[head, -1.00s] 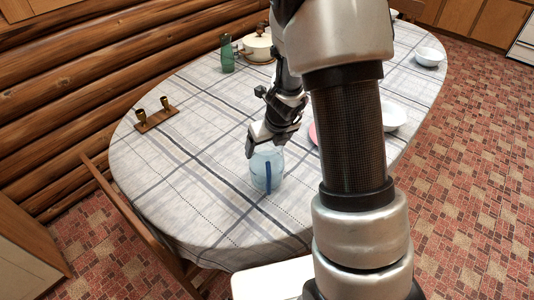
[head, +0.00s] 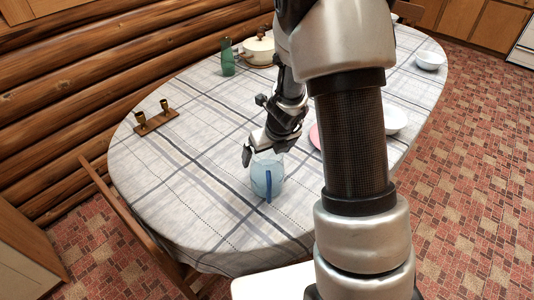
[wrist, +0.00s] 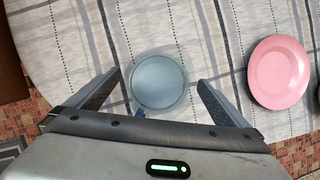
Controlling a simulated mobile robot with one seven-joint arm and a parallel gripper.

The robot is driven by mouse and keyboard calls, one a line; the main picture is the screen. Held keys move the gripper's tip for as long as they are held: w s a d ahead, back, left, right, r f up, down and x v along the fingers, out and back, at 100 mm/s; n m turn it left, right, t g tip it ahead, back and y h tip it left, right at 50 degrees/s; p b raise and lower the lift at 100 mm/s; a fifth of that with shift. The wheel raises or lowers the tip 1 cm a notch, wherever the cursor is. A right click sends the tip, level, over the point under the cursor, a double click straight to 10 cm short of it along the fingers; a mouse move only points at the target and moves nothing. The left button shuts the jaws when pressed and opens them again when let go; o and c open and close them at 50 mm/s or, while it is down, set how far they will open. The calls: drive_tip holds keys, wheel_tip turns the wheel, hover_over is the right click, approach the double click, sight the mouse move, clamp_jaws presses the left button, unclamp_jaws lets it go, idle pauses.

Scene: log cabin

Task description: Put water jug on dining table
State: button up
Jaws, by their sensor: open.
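The water jug (head: 267,180) is translucent blue with a darker blue handle. It stands upright on the dining table (head: 185,170), which has a pale plaid cloth, near the table's front part. In the wrist view the jug (wrist: 158,82) appears from above as a round blue shape. My gripper (head: 262,155) is open just above the jug. In the wrist view the fingers of my gripper (wrist: 160,85) are spread on either side of the jug, apart from it. The handle is mostly hidden in the wrist view.
A pink plate (wrist: 279,72) lies right of the jug. A candle holder (head: 155,118), a green bottle (head: 228,58), a white pot (head: 259,48) and a white bowl (head: 430,60) are on the table. A chair (head: 135,225) stands at the left edge. The cloth left of the jug is clear.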

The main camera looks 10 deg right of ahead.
drive_tip(key=s+a+r+n+y+p, duration=0.1)
drive_tip(key=s+r+n+p, duration=0.1)
drive_tip(key=s+r+n, duration=0.55)
drive_tip(key=s+a+r+n+t+p, duration=0.15)
drive_tip(key=r+n, duration=0.35)
drive_tip(key=r, duration=0.5)
drive_tip(key=s+a+r+n+g+y+p, duration=0.1)
drive_tip(key=s+a+r+n+p, duration=0.1)
drive_tip(key=s+r+n, duration=0.55)
drive_tip(key=s+d+r+n+h, duration=0.3)
drive_tip(key=s+r+n, duration=0.4)
drive_tip(key=n, duration=0.6)
drive_tip(key=shift+s+d+r+t, duration=0.2)
drive_tip(key=shift+s+d+t, duration=0.25)
drive_tip(key=shift+s+d, duration=0.2)
